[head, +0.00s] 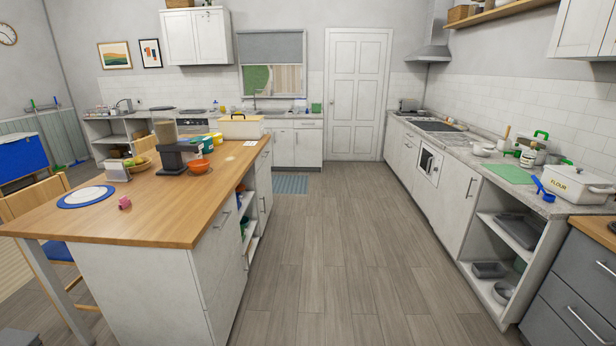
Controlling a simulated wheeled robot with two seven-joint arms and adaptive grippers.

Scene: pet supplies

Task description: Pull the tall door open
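A tall white panelled door (357,95) stands in the back wall, to the right of the window. It looks shut in its white frame. No other full-height door shows. Neither of my grippers is in view.
A grey plank floor (335,245) runs clear between the wooden-topped island (160,222) on the left and the right-hand counter (455,150). A small blue-grey mat (290,184) lies by the back cabinets. A white flour box (577,184) stands on the right counter.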

